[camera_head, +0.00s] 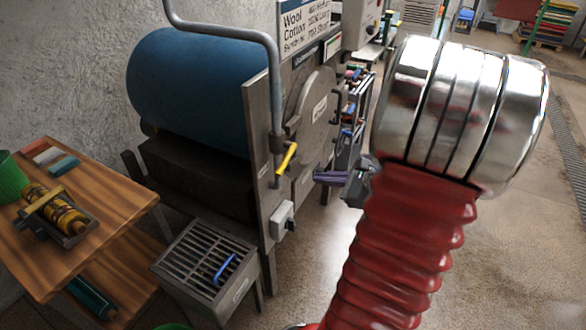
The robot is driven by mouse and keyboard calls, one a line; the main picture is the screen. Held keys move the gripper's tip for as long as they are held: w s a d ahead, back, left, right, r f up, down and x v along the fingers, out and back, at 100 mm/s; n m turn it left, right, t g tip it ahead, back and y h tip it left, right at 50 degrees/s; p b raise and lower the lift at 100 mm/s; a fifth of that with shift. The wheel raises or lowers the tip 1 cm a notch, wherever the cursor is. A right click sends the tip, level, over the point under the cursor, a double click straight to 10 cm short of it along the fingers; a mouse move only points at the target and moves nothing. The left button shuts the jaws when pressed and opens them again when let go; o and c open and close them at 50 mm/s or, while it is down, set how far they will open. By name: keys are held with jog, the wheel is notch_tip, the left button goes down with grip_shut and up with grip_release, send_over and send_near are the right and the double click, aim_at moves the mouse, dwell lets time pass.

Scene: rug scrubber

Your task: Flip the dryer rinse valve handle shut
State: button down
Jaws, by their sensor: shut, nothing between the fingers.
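The yellow valve handle (287,158) sits on the grey bent pipe (275,100) at the front of the dryer machine, near the pipe's lower end. It slants up and to the right, across the pipe's line. My gripper (317,177) is to the right of the handle and slightly lower in the picture. Its purple fingers are shut with nothing between them and point left. A gap shows between the fingertips and the handle; the depth between them is hard to tell. My arm with its red sleeve fills the right side.
A blue drum (190,90) lies behind the machine's grey panel (258,160). A grated sink (205,262) with a blue handle stands below the pipe. A wooden table (110,220) holding tools is at left. A grey switch box (281,221) is below the valve. Open floor lies right.

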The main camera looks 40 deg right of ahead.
jog(key=shift+w, duration=0.15)
jog(key=w+a+f, duration=0.1)
jog(key=w+a, duration=0.1)
jog(key=w, duration=0.6)
jog(key=shift+w+a, duration=0.35)
jog(key=shift+a, duration=0.05)
dwell(0.5)
dwell(0.3)
